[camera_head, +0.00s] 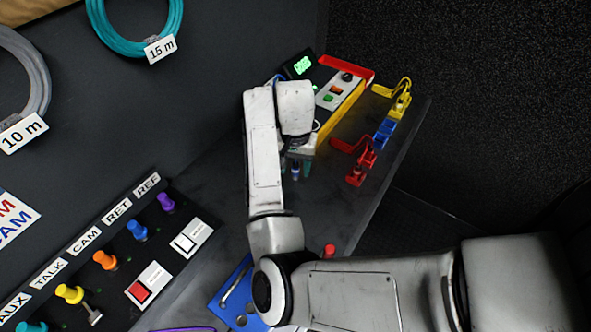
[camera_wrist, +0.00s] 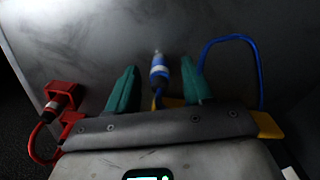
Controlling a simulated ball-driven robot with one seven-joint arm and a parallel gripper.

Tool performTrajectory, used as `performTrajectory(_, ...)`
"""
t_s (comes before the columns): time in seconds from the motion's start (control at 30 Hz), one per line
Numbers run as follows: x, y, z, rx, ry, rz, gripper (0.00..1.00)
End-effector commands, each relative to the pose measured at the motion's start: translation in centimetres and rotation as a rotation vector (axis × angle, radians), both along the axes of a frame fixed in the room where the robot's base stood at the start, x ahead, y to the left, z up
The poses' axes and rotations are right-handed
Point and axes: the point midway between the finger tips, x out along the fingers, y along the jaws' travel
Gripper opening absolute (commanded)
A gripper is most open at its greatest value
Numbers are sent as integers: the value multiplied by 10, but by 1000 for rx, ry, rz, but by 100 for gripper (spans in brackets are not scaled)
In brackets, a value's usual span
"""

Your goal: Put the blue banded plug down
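The blue banded plug (camera_wrist: 158,71) is in the wrist view, a slim grey-tipped plug with a blue band and a white ring. It lies between the two green fingers of my gripper (camera_wrist: 158,82), with visible gaps on both sides, nearer the right finger. The fingers are apart and do not appear to grip it. In the head view the plug (camera_head: 295,171) is a small blue piece under my gripper (camera_head: 296,166), above or on the dark desk; I cannot tell which. Its rear end is hidden behind the gripper body.
A red plug with its red holder (camera_wrist: 62,96) is left of my gripper in the wrist view. Red, blue (camera_head: 384,132) and yellow (camera_head: 401,103) holders line the desk's right edge. A button box (camera_head: 340,90) stands behind the gripper. A blue cable (camera_wrist: 231,38) loops at right.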

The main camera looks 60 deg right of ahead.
Motion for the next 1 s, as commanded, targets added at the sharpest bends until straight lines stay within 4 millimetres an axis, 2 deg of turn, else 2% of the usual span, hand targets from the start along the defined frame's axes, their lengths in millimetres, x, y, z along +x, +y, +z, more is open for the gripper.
performTrajectory(0.07, 0, 0, 0, 0, 0, 0, 44)
performTrajectory(0.5, 0, 0, 0, 0, 0, 0, 2)
performTrajectory(1.0, 0, -1, 7, -1, -2, -1, 0)
